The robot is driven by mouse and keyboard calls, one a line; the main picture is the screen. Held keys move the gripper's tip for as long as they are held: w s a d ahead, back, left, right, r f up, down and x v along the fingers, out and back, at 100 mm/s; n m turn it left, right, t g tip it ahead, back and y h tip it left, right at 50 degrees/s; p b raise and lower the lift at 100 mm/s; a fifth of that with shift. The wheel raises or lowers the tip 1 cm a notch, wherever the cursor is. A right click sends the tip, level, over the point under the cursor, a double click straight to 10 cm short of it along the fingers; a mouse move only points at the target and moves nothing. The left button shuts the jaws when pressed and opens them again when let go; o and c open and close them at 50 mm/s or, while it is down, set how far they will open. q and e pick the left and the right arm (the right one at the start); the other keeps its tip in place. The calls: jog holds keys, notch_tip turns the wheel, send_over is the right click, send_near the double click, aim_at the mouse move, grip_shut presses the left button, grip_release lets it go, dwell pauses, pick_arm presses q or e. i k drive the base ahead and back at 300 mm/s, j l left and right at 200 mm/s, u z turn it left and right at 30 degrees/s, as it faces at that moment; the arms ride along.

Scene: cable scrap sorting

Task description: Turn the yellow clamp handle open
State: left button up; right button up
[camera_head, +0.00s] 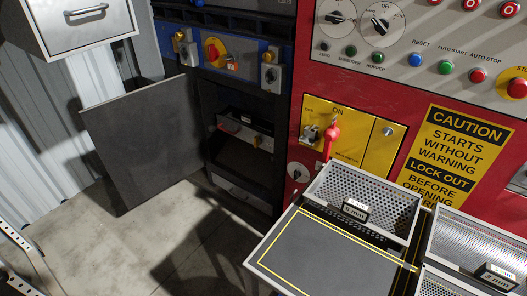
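Neither of my grippers shows in the head view. Small yellow parts sit on the machine, and I cannot tell for sure which is the yellow clamp handle. One yellow knob on a grey fitting (180,38) is at the left of the blue panel. Another yellow knob on a grey fitting (271,58) is at its right. A small yellow part (257,141) sits on a device inside the dark cabinet (206,165). These are too small to show whether any is turned open or shut.
A dark cabinet door (145,145) hangs open at the left. A red-handled lever (332,134) sits on a yellow panel (379,153). A black tray with yellow lines (315,258) and perforated bins (375,192) jut out at the front right. The concrete floor (140,235) is clear at the lower left.

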aim_at(257, 141)
jog(key=i+j, duration=0.2)
jog(key=i+j+z, duration=0.15)
jog(key=j, duration=0.3)
jog(key=i+j, duration=0.15)
jog(key=j, duration=0.2)
jog(key=i+j+z, duration=0.1)
jog(key=j, duration=0.25)
jog(key=i+j+z, duration=0.1)
jog(key=i+j, duration=0.3)
jog(key=j, duration=0.3)
